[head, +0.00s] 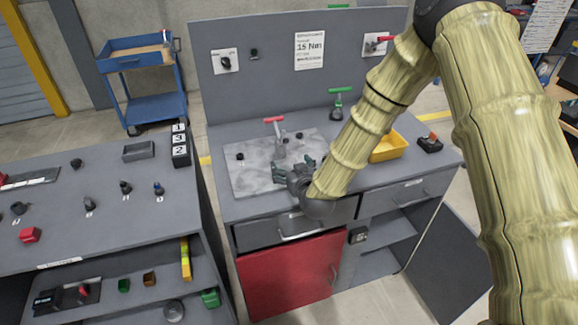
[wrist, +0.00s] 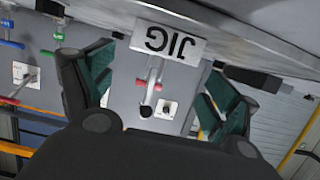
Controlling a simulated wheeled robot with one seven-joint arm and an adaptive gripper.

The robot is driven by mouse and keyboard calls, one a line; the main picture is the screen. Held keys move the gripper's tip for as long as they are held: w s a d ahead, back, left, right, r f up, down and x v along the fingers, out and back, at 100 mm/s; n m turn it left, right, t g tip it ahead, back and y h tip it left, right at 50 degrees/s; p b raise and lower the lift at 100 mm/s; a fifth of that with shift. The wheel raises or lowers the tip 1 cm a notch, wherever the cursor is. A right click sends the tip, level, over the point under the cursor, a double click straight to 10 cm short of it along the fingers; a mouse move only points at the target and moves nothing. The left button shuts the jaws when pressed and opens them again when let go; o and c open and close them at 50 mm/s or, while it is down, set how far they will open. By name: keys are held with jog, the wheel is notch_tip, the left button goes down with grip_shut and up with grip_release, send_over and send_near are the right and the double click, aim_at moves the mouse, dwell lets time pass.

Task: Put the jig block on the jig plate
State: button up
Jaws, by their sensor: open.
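The grey, mottled jig plate (head: 245,181) lies on the middle bench, with a red-handled clamp (head: 274,121) standing at its back. My gripper (head: 293,170) is low over the plate's front right part, in front of the clamp. In the wrist view its green-padded fingers (wrist: 160,95) stand wide apart, open, with nothing pinched between them. A white label reading JIG (wrist: 170,42) shows upside down ahead of the fingers. I cannot tell whether it sits on the jig block or the plate. I cannot pick out the jig block for sure in the head view; my gripper hides part of the plate.
A yellow bin (head: 388,148) and a small dark box with an orange top (head: 429,144) stand right of my forearm. A green-handled clamp (head: 340,101) stands behind. The upright back panel (head: 280,75) bounds the bench. The left bench (head: 100,222) holds several small parts.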

jog(key=b+v, duration=0.2)
jog(key=v, duration=0.7)
jog(key=shift+s+d+r, duration=0.1)
jog(key=shift+s, duration=0.05)
jog(key=s+d+f+m+g+h, duration=0.1)
jog(key=s+d+f+g, duration=0.2)
jog(key=f, duration=0.4)
jog(key=s+d+f+g, duration=0.1)
jog(key=s+d+f, duration=0.1)
jog(key=s+f, duration=0.4)
jog(key=s+d+f+m+g+h, duration=0.1)
jog(key=s+d+f+g, duration=0.2)
jog(key=s+f, duration=0.3)
jog(key=s+d+f+m+g+h, duration=0.1)
jog(key=s+d+f+g, duration=0.2)
jog(key=s, duration=1.2)
jog(key=s+d+f+g+h, duration=0.1)
jog(key=s+d+f+g, duration=0.3)
jog(key=s+d+f, duration=0.4)
notch_tip(320, 180, down, 2)
jog(key=s, duration=0.2)
jog(key=shift+s+d+f+m, duration=0.15)
jog(key=shift+s+m, duration=0.2)
jog(key=shift+m, duration=0.05)
